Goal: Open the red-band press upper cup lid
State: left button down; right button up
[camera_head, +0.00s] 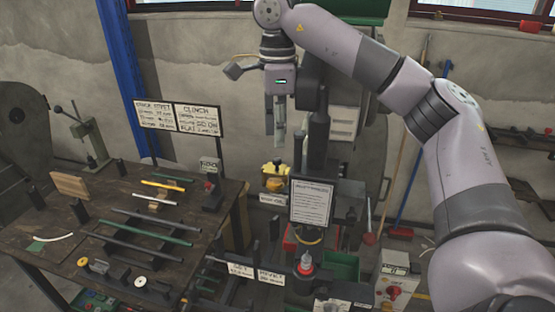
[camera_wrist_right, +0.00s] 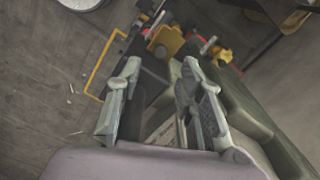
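My right gripper (camera_head: 279,148) hangs down from the arm at the top middle of the head view, beside a tall dark press column (camera_head: 319,135). In the right wrist view the two fingers of my right gripper (camera_wrist_right: 160,72) stand apart, with nothing clearly held between them. Dark machine parts show behind and between the fingers. I cannot clearly make out a red band or an upper cup lid; the arm and gripper cover part of the press. My left gripper is not in view.
A printed sign (camera_head: 312,202) stands below the column. A small yellow-topped device (camera_head: 275,169) is left of it, and a red-topped part (camera_head: 305,264) is in front. A workbench (camera_head: 60,250) with rods and signs fills the left. A grey switch box (camera_head: 393,285) stands right.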

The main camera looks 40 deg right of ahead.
aim_at(277, 159)
notch_tip(277, 159, down, 6)
jog(key=shift+f, duration=0.25)
jog(key=shift+c, duration=0.4)
grip_shut()
